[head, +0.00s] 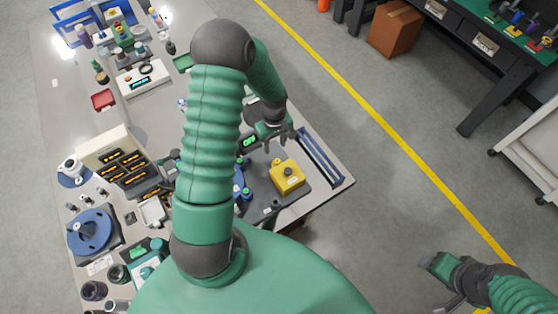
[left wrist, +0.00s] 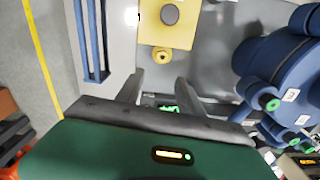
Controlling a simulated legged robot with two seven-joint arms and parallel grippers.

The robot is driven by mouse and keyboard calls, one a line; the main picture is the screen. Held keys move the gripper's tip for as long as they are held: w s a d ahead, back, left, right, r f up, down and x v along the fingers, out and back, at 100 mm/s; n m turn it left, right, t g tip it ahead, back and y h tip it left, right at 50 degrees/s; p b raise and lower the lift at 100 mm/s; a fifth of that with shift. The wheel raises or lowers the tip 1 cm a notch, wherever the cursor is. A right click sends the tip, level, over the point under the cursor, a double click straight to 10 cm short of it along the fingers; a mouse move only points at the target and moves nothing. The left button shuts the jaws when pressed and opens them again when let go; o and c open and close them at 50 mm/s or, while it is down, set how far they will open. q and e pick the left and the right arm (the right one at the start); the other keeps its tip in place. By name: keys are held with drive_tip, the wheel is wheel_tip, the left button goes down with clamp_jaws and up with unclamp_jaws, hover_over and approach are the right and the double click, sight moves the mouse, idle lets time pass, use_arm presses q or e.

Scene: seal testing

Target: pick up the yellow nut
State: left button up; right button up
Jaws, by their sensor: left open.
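A small round yellow part with a hole, which looks like the yellow nut (left wrist: 162,56), lies by the edge of a yellow box (left wrist: 168,24) in the left wrist view. The box also shows in the head view (head: 287,177), with a dark round knob on top. My left gripper (left wrist: 158,82) is open and empty, and the nut appears just beyond its fingertips, roughly centred between them. In the head view my left gripper (head: 279,140) hangs over the bench behind the box. My right gripper (head: 441,284) is at the lower right, off the bench; its jaw opening is unclear.
A blue rail frame (head: 321,158) lies along the bench's right edge; it also shows in the left wrist view (left wrist: 91,40). Blue round equipment (left wrist: 285,65) stands right of the nut. The bench (head: 150,115) is crowded on the left.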

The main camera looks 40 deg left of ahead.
sight(277, 162)
use_arm(q)
drive_tip(key=f, duration=0.2)
drive_tip(key=d+f, duration=0.1)
drive_tip(key=f, duration=0.1)
drive_tip(key=f+p, duration=0.1)
drive_tip(key=f, duration=0.2)
drive_tip(key=shift+s+d, duration=0.2)
drive_tip(key=shift+s, duration=0.1)
drive_tip(key=shift+w+f, duration=0.1)
drive_tip(key=shift+f, duration=0.05)
clamp_jaws()
